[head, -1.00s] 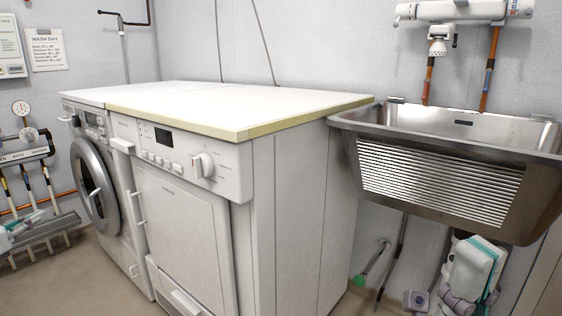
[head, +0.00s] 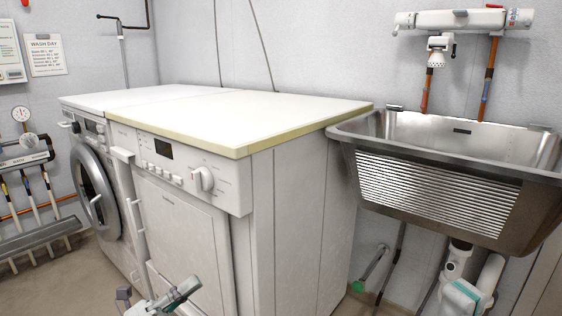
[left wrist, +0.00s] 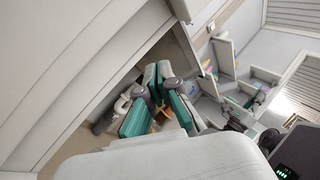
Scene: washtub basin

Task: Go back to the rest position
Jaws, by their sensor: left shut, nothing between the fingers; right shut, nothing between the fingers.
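My left gripper (head: 165,298) is low in the head view, in front of the white machine's lower front. Its grey and teal fingers are shut with nothing between them. The left wrist view shows the same teal-padded fingers (left wrist: 158,100) up close, also empty. My right gripper (head: 466,296) shows only as a white and teal part at the bottom edge, under the metal sink. It is shut and holds nothing that I can see; its fingertips are hard to make out.
The steel sink (head: 350,132) with its ribbed front hangs on the right wall, its drain pipe (head: 456,262) below. The white dryer (head: 190,225) and front-loading washer (head: 92,190) stand under a clear worktop (head: 230,115). A pipe rack (head: 35,240) is at left.

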